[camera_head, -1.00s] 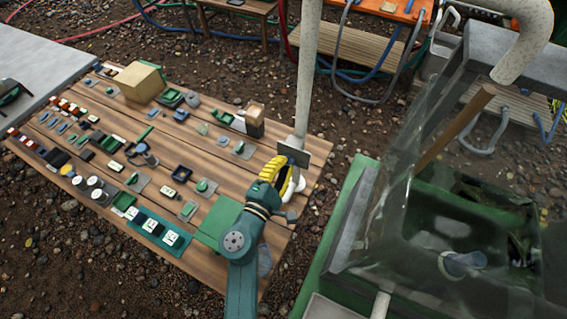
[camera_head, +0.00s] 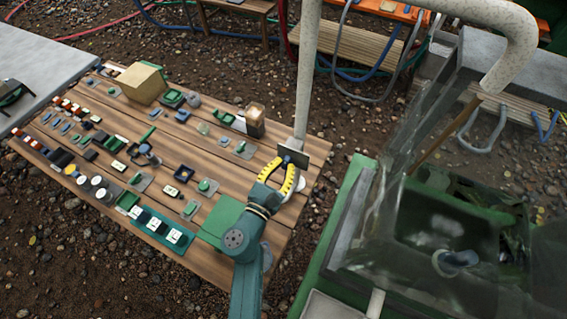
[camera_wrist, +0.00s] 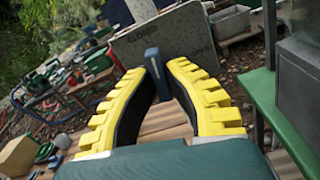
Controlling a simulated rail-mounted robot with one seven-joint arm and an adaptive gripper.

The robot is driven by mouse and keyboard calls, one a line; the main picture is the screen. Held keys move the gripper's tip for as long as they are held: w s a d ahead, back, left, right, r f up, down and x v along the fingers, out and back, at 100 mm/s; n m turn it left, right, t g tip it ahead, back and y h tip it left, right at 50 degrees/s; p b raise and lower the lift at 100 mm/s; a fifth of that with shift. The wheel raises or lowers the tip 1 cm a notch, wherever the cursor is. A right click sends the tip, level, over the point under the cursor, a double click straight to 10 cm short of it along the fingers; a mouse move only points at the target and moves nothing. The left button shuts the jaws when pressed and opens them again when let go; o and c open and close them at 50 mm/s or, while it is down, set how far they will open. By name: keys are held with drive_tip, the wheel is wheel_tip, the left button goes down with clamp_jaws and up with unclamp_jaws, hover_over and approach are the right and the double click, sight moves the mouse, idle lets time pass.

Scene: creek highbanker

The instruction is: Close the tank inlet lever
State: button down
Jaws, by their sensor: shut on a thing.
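The tank inlet lever shows as a dark blue handle (camera_wrist: 152,64) in front of a grey plate (camera_wrist: 165,36) in the wrist view. Lettering on the plate seems to read "CLOSED". In the head view the plate (camera_head: 312,147) stands at the foot of a pale pipe (camera_head: 307,80), at the workbench's right end. The small blue handle (camera_head: 290,154) shows just in front of it. My gripper (camera_head: 286,162) has yellow-padded fingers, bowed apart near the palm and converging on the handle. In the wrist view the fingertips (camera_wrist: 163,64) hold the handle between them.
The plank workbench (camera_head: 230,165) carries many small parts, a tan box (camera_head: 140,83) and a green box (camera_head: 220,218). A green-framed tank with clear walls (camera_head: 400,150) stands close on the right. Gravel lies around the bench.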

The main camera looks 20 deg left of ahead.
drive_tip(key=shift+f+n, duration=0.1)
drive_tip(key=shift+n, duration=0.8)
drive_tip(key=c, duration=1.1)
unclamp_jaws()
drive_tip(key=s, duration=1.2)
drive_tip(key=shift+a, duration=0.2)
drive_tip(key=shift+p, duration=0.3)
